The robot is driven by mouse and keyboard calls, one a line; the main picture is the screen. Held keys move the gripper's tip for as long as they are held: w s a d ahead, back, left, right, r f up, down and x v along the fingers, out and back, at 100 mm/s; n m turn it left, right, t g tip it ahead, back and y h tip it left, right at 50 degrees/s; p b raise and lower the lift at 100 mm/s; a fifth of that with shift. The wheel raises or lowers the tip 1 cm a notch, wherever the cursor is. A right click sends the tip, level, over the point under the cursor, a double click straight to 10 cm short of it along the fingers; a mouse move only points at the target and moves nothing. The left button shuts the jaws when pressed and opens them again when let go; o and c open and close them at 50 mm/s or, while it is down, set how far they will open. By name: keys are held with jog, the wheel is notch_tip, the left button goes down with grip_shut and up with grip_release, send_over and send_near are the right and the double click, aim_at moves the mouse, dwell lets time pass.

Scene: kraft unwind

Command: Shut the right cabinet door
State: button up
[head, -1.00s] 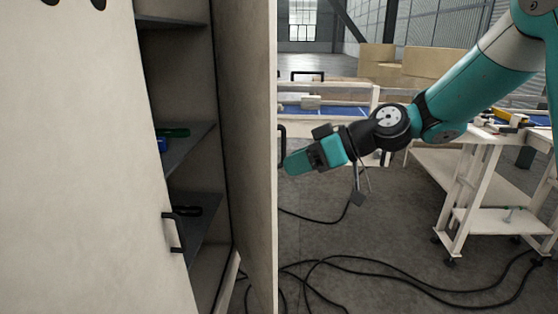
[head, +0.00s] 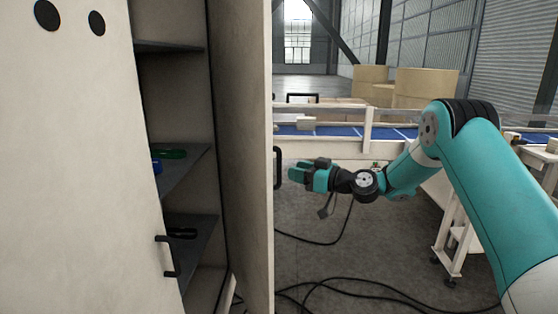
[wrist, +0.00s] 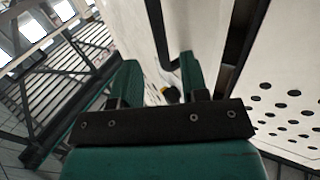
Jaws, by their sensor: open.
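The right cabinet door (head: 241,150) stands open in the head view, swung out towards me and seen at a steep angle. Its black bar handle (head: 278,167) juts from its outer face, on the right. My gripper (head: 293,174) is just right of the handle in the picture, fingers pointing left towards the door. Contact cannot be told. In the wrist view my gripper (wrist: 158,76) has its two teal fingers apart, with pale panel and dark bars beyond them. I cannot tell whether the handle is between the fingers.
The left cabinet door (head: 80,170) is shut, with its own black handle (head: 167,256). Dark shelves (head: 185,170) inside hold a few small items. A conveyor (head: 330,131) stands behind my arm, a white table (head: 455,215) at right. Cables (head: 345,290) lie on the floor.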

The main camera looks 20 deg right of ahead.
jog(key=p+x, duration=0.1)
jog(key=x, duration=0.6)
jog(key=shift+f+p, duration=0.1)
jog(key=shift+p, duration=0.3)
jog(key=shift+s, duration=0.1)
grip_shut()
